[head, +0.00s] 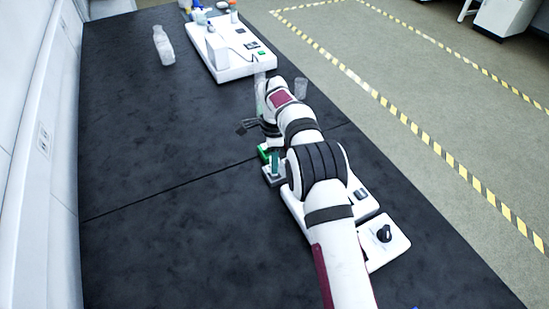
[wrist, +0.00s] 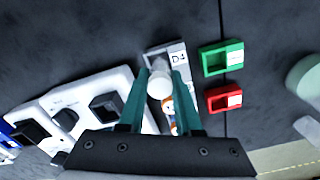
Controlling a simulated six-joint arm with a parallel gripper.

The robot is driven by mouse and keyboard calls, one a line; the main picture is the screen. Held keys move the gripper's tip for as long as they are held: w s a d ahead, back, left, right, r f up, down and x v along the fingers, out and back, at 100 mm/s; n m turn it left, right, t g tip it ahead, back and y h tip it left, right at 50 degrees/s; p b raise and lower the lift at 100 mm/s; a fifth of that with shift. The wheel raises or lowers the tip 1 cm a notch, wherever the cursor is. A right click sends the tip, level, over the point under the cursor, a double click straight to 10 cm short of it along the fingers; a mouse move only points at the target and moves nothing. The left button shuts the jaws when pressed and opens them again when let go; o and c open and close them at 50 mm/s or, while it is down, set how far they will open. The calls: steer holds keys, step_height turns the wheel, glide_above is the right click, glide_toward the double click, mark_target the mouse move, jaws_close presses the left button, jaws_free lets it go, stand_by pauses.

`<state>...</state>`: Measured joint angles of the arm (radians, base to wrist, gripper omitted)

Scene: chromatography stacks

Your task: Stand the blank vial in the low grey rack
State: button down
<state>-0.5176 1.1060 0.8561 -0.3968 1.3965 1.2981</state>
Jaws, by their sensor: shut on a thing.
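In the wrist view my gripper (wrist: 162,78) has its two teal fingers closed on a vial with a round white cap (wrist: 160,85). The vial is seen nearly from above, so its body is mostly hidden. The low grey rack (wrist: 178,47), marked D4, is just beyond and partly beneath the vial. I cannot tell whether the vial's base is inside the rack or above it. In the head view the grey rack (head: 272,182) sits beside my arm, with a teal finger (head: 275,162) of my gripper over it; the vial cannot be made out there.
A green rack (wrist: 235,49) and a red rack (wrist: 215,104) lie right of the grey one. An orange-and-white item (wrist: 169,104) shows between my fingers. A white device (wrist: 92,82) stands left. In the head view a clear bottle (head: 163,46) stands far back; the bench's left is free.

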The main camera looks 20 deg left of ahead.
steer(key=shift+f, duration=1.45)
stand_by(0.5)
steer(key=c, duration=0.5)
jaws_free()
steer(key=shift+r, duration=4.05)
